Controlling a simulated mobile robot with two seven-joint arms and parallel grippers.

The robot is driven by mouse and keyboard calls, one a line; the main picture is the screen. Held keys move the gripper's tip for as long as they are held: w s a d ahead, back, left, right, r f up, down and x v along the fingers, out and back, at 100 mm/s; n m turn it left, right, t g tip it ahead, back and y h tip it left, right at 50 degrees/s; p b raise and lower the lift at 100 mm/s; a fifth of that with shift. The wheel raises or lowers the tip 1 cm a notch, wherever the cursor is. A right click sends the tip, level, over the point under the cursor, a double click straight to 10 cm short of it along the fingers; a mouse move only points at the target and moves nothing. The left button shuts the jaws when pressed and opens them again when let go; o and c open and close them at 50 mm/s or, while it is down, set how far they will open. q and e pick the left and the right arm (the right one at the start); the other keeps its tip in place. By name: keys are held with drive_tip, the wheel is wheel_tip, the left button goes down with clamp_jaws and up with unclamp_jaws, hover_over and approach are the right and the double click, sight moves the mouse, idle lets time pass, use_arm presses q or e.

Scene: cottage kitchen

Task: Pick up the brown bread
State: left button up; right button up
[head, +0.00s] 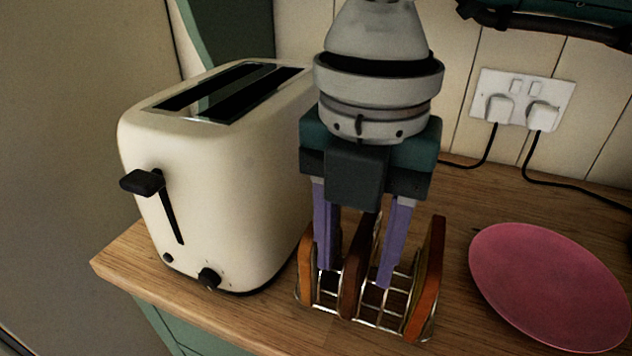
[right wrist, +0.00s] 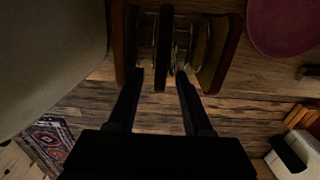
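The brown bread (head: 352,287) is the darkest slice, standing upright in the middle of a wire toast rack (head: 384,322) on the wooden worktop. My right gripper (head: 355,277) points down over the rack, its purple fingers apart, one on each side of this slice. The slice's upper part is partly hidden behind the gripper. In the right wrist view the brown bread (right wrist: 163,50) shows between the two open fingertips (right wrist: 159,73), with a gap visible on each side. My left gripper is in neither view.
Lighter-crusted slices stand at the rack's left end (head: 305,268) and right end (head: 428,285), close outside the fingers. A cream toaster (head: 225,180) stands left of the rack. A pink plate (head: 550,285) lies to the right. Wall sockets (head: 522,98) with black cables are behind.

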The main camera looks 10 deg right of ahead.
clamp_jaws()
drive_tip(key=shift+r, duration=0.15)
